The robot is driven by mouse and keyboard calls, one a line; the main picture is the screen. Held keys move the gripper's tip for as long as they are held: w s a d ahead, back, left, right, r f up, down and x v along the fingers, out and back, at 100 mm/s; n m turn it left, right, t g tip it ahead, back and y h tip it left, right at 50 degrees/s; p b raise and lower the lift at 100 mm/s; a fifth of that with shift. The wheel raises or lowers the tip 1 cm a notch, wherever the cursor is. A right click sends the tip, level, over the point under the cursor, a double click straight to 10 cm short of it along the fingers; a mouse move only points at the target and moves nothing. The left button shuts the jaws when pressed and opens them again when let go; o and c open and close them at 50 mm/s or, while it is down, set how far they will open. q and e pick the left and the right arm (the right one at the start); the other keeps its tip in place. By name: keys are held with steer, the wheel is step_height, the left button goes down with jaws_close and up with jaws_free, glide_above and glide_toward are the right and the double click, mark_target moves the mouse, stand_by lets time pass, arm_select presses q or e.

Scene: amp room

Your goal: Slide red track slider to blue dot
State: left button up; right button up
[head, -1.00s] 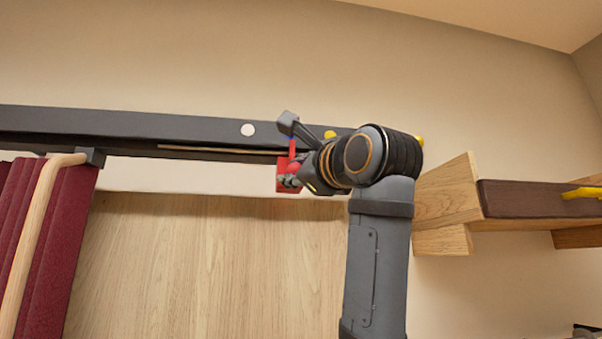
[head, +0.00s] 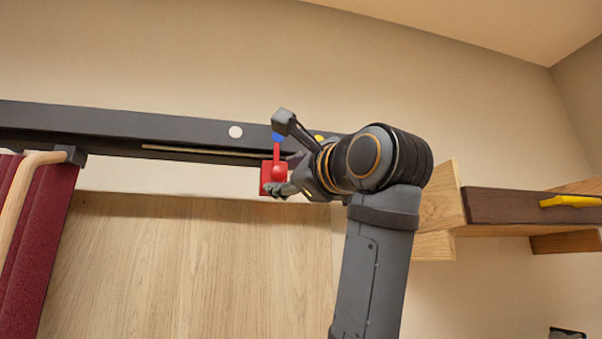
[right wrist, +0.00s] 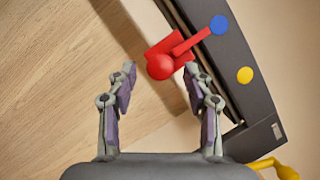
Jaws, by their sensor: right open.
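The red slider (head: 266,180) sits on the dark wall track (head: 100,123). It has a round red knob and a thin red pointer. In the head view the pointer reaches up to the blue dot (head: 278,136). In the right wrist view the pointer's tip meets the edge of the blue dot (right wrist: 219,25). My right gripper (right wrist: 160,70) is open, its two fingers apart on either side of the red knob (right wrist: 160,67), with gaps visible. In the head view the gripper (head: 288,174) is at the slider, partly covering it. My left gripper is not in view.
A white dot (head: 235,131) lies left of the blue dot on the track, and a yellow dot (right wrist: 245,75) lies on its other side. Maroon curtain-like fabric (head: 45,225) with a wooden bar is at left. A wooden shelf (head: 500,206) with a yellow handle (head: 570,201) stands at right.

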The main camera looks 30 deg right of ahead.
steer(key=v, duration=0.8)
steer(key=shift+s, duration=0.35)
steer(key=shift+d, duration=0.1)
